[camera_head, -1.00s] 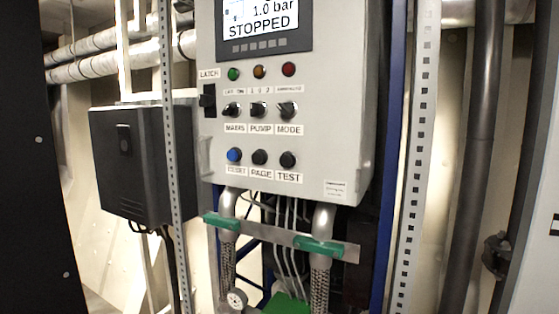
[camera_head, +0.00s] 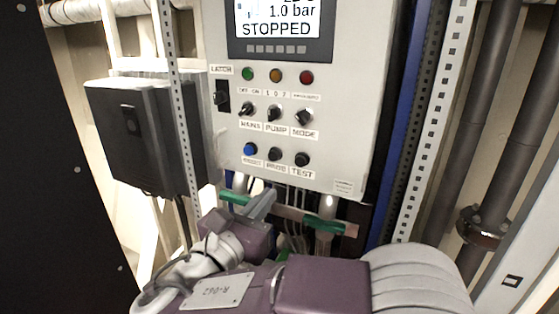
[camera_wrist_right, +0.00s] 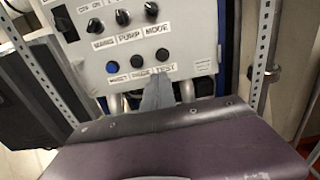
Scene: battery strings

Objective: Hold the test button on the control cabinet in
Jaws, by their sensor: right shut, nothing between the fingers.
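The grey control cabinet (camera_head: 350,100) stands in the middle of the head view, its screen (camera_head: 280,28) reading "1.0 bar" and "STOPPED". The black test button (camera_head: 302,159) is at the right end of the lowest row, above the TEST label. It also shows in the right wrist view (camera_wrist_right: 164,54). My right gripper (camera_head: 266,197) is shut and empty, its fingertips below the button row in the head view. In the right wrist view its grey fingers (camera_wrist_right: 157,82) point up at the TEST label, just below the button; contact cannot be made out. My left gripper is out of view.
A blue button (camera_head: 250,149) and another black button (camera_head: 274,154) sit left of the test button. Knobs and coloured lamps are above. Pipes and a green-ended bracket (camera_head: 335,228) are below the cabinet. A perforated post (camera_head: 178,110) stands at left.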

